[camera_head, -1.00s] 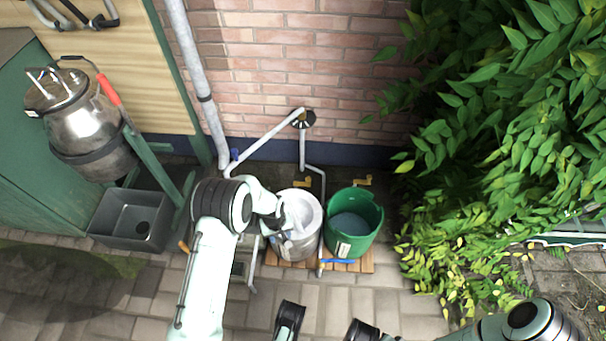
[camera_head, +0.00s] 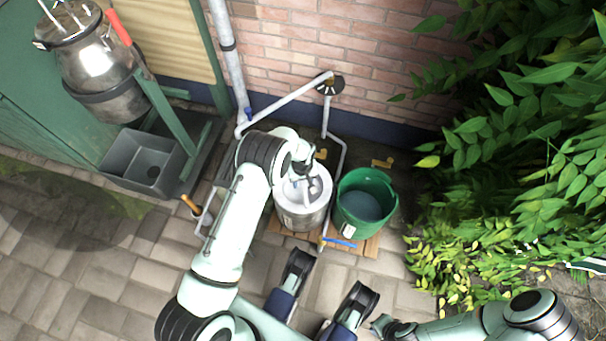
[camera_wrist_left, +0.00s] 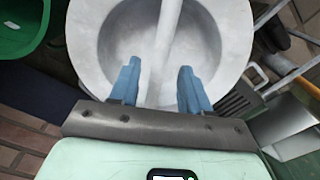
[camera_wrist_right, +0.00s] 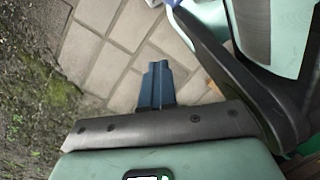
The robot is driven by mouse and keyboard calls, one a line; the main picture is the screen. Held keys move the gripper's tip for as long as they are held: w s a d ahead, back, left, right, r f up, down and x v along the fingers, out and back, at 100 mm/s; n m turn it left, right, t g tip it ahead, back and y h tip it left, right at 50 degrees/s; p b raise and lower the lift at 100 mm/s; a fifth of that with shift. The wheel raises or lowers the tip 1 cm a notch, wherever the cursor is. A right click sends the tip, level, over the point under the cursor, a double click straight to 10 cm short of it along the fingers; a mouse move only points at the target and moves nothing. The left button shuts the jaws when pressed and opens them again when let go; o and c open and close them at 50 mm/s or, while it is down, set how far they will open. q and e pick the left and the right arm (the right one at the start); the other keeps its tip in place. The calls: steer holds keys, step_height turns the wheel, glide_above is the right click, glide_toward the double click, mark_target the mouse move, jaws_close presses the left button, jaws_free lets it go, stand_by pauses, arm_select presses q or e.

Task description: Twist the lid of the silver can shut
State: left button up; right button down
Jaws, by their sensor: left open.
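The silver can (camera_head: 300,217) stands upright on a wooden slatted board (camera_head: 368,246) by the brick wall. Its pale round lid (camera_head: 322,180) sits on top, dished, with a bar handle across it; whether it is seated tight I cannot tell. The lid (camera_wrist_left: 228,35) and its bar (camera_wrist_left: 165,40) fill the left wrist view. My left gripper (camera_wrist_left: 160,88) is open over the lid, one blue finger each side of the bar, with gaps between. In the head view my left gripper (camera_head: 303,168) partly hides the lid. My right gripper (camera_wrist_right: 155,82) is shut and empty above the paving.
A green bucket (camera_head: 351,222) stands close to the can's right. Pipes (camera_head: 285,103) run along the wall behind. A grey sink (camera_head: 147,160) and a large steel churn (camera_head: 105,75) are at left. Leafy bushes (camera_head: 540,130) fill the right. Paving in front is clear.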

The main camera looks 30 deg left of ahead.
mark_target(303, 185)
arm_select(q)
steer(key=shift+f+b, duration=0.55)
steer(key=shift+f, duration=1.75)
arm_select(e)
steer(key=shift+s+d+f+g, duration=0.1)
steer(key=shift+s+f+g, duration=0.2)
steer(key=shift+s, duration=0.4)
steer(key=shift+s+d+f+g, duration=0.1)
steer(key=shift+s+f+g, duration=0.2)
steer(key=shift+s, duration=0.4)
arm_select(q)
jaws_close()
